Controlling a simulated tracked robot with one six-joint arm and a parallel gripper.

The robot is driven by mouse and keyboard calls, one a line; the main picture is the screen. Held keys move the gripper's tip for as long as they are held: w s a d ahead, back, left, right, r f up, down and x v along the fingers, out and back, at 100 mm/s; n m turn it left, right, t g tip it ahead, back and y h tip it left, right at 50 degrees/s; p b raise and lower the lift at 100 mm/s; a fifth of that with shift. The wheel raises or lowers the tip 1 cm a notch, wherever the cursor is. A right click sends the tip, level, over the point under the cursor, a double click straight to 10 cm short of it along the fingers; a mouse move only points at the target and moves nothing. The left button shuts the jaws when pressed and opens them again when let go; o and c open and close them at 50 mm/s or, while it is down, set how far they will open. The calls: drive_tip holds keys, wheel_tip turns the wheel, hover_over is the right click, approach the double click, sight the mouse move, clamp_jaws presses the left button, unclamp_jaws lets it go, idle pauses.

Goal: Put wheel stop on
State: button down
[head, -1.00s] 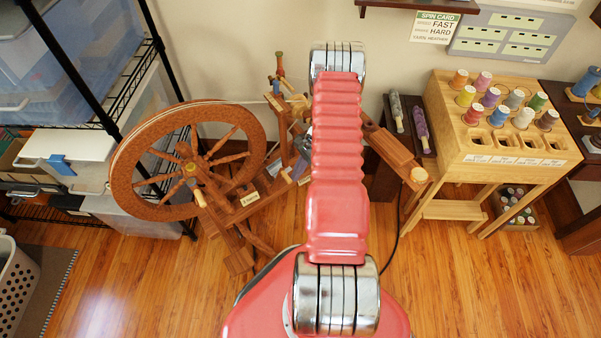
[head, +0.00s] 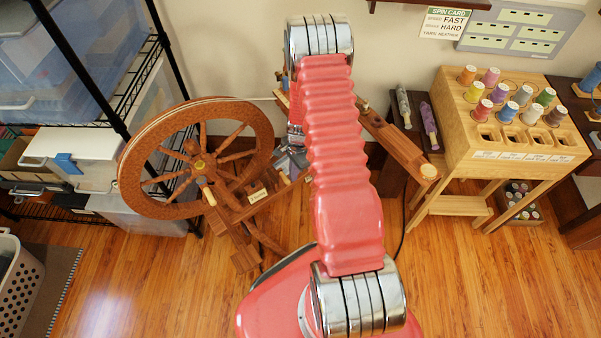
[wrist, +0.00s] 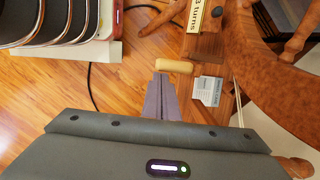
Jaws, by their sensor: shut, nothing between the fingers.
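The spinning wheel, with a brown wooden rim (head: 130,170), spokes and a wooden frame, stands on the floor left of my arm. In the wrist view, part of its rim (wrist: 262,75) is at the right. My gripper (wrist: 161,76) is shut and empty, its grey fingers together. Just beyond the fingertips is a short pale wooden peg (wrist: 175,66); I cannot tell whether they touch. Right of the fingers is a small grey labelled piece (wrist: 208,91). A small plate with lettering (wrist: 195,14) is above it. I cannot tell which part is the wheel stop. My arm hides part of the wheel's frame.
A wooden spool stand (head: 500,110) with colored spools is at the right. A black wire shelf (head: 105,115) with plastic bins is at the left. A white basket (head: 18,285) stands at lower left. A dark cable (wrist: 91,85) runs along the floor. The front floor is open.

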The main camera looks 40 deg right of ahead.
drive_tip(key=shift+w+a+r, duration=0.1)
drive_tip(key=shift+a, duration=2.15)
drive_tip(key=shift+s+a, duration=0.1)
drive_tip(key=shift+s, duration=0.1)
wheel_tip(320, 180, up, 12)
drive_tip(key=f, duration=0.1)
hover_over(284, 178)
drive_tip(key=s+d, duration=0.1)
drive_tip(key=d, duration=0.1)
drive_tip(key=shift+s+a+r, duration=0.2)
drive_tip(key=shift+r, duration=0.05)
